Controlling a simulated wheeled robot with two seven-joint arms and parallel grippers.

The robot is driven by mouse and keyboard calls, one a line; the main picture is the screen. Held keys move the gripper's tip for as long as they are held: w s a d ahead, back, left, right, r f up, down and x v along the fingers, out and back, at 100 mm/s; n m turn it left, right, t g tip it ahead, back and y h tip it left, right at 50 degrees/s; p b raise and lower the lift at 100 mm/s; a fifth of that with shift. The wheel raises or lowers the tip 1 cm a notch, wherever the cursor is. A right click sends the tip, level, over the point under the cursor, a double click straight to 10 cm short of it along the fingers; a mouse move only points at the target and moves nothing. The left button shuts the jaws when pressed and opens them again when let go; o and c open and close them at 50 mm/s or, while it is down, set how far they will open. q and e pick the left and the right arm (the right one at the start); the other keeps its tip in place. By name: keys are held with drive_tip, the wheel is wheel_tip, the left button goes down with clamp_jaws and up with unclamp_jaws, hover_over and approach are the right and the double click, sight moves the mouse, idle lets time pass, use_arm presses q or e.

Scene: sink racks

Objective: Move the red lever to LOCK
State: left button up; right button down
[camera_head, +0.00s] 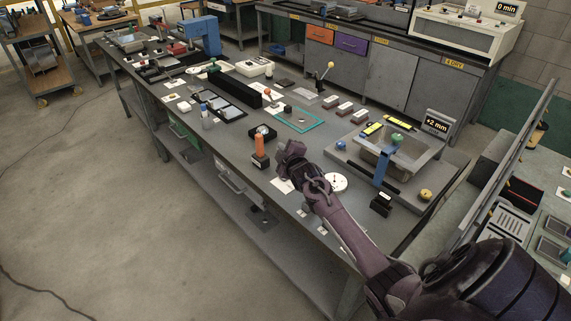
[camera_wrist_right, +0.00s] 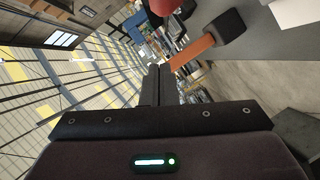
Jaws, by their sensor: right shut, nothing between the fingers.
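An orange-red lever (camera_head: 259,145) stands upright on a dark base (camera_head: 260,162) near the front edge of the workbench in the head view. In the right wrist view the orange-red lever (camera_wrist_right: 194,51) also shows, tilted in the picture, with its dark base (camera_wrist_right: 228,25). My right gripper (camera_head: 284,156) is just to the right of the lever, apart from it as far as I can see. Its fingers (camera_wrist_right: 156,85) are shut and empty. No LOCK label is readable. My left gripper is not in view.
A white round dial (camera_head: 336,182) lies right of my right gripper. A small black tray (camera_head: 263,131) is behind the lever. A blue-handled post (camera_head: 381,167) stands by the sink tray at right. A red rounded thing (camera_wrist_right: 166,6) is at the wrist view's top.

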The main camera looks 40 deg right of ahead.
use_arm(q)
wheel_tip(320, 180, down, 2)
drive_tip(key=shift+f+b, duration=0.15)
drive_tip(key=shift+b, duration=0.85)
use_arm(e)
drive_tip(key=v, duration=0.9)
drive_tip(key=shift+s, duration=0.4)
drive_tip(key=shift+d+r, duration=0.1)
drive_tip(key=shift+d, duration=0.05)
